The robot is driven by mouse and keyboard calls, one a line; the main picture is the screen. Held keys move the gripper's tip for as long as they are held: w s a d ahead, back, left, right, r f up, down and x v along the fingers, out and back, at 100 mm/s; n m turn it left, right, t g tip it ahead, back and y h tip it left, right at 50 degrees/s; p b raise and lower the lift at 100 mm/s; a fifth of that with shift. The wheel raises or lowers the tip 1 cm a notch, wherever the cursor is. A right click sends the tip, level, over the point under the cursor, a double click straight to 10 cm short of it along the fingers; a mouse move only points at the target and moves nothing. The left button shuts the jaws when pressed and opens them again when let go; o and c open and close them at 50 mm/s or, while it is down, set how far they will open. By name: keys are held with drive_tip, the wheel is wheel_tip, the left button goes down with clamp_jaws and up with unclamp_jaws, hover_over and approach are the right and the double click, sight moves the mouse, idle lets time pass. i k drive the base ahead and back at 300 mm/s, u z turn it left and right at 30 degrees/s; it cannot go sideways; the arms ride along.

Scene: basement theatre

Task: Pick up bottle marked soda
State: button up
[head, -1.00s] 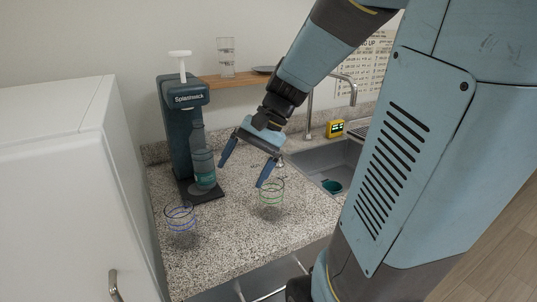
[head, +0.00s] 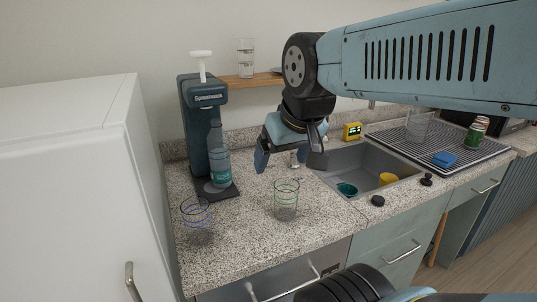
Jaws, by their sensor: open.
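A clear bottle with a teal label (head: 219,168) stands upright in the dark soda maker (head: 198,130) on the counter; its label text is too small to read. My gripper (head: 289,161) is open and empty above the counter, to the right of the bottle and apart from it. Its fingers point down. A green container with a reddish end (head: 477,134) leans on the drying rack at the far right; I cannot tell whether it is marked.
A glass with blue rings (head: 196,220) and a glass with green rings (head: 286,200) stand on the granite counter (head: 245,240). The sink (head: 365,165) holds teal and yellow cups. A white cabinet (head: 70,190) borders the left. A wooden shelf (head: 250,82) holds another glass.

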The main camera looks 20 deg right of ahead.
sight(217, 143)
drive_tip(key=z, duration=0.3)
drive_tip(key=k, duration=1)
drive_tip(key=u, duration=0.35)
drive_tip(key=i, duration=0.5)
drive_tip(key=z, duration=0.05)
